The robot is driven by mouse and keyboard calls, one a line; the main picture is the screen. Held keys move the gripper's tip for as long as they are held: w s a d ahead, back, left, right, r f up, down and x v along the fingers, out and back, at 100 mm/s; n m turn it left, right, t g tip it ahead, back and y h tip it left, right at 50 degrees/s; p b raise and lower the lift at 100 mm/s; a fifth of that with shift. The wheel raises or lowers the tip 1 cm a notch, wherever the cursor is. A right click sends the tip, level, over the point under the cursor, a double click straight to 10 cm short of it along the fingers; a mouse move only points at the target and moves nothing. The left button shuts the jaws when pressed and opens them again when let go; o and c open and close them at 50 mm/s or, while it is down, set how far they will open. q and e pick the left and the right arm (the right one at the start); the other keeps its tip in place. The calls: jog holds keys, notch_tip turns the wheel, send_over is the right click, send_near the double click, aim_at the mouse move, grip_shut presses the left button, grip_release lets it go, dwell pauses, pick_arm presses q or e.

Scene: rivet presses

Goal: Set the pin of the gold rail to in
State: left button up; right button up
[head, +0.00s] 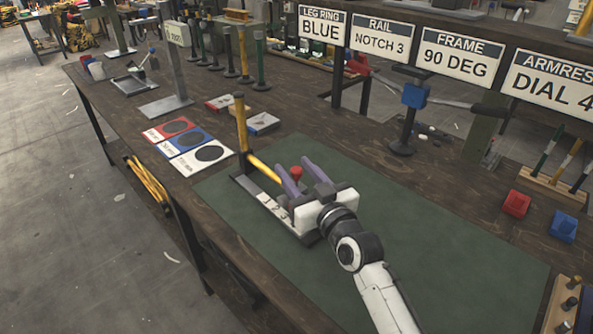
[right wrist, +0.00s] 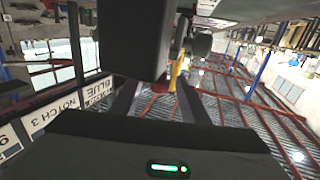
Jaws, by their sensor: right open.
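The gold rail (head: 264,170) lies low and slanted on a grey base plate (head: 246,188) on the green mat. A gold upright (head: 241,125) stands at its far end. A red knob (head: 296,172), which looks like the pin's head, stands near the rail's close end. My right gripper (head: 292,166) is open, its purple fingers on either side of the red knob in the picture; I cannot tell whether they touch it. The gripper body hides part of the fixture. In the right wrist view, yellow (right wrist: 178,72) shows beyond the finger gap. My left gripper is out of view.
A blue-headed stand (head: 415,95) rises behind the mat. Red (head: 516,204) and blue (head: 562,227) blocks sit at right. Size cards (head: 187,141) lie left of the fixture. Signs hang above, one reading "RAIL NOTCH 3" (head: 383,37). The mat's front (head: 420,230) is clear.

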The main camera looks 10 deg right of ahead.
grip_shut()
jog(key=shift+f+b, duration=0.45)
jog(key=shift+f, duration=0.65)
jog(key=shift+c, duration=0.5)
grip_release()
jog(key=shift+o, duration=0.5)
jog(key=v, duration=1)
jog(key=shift+s, duration=0.15)
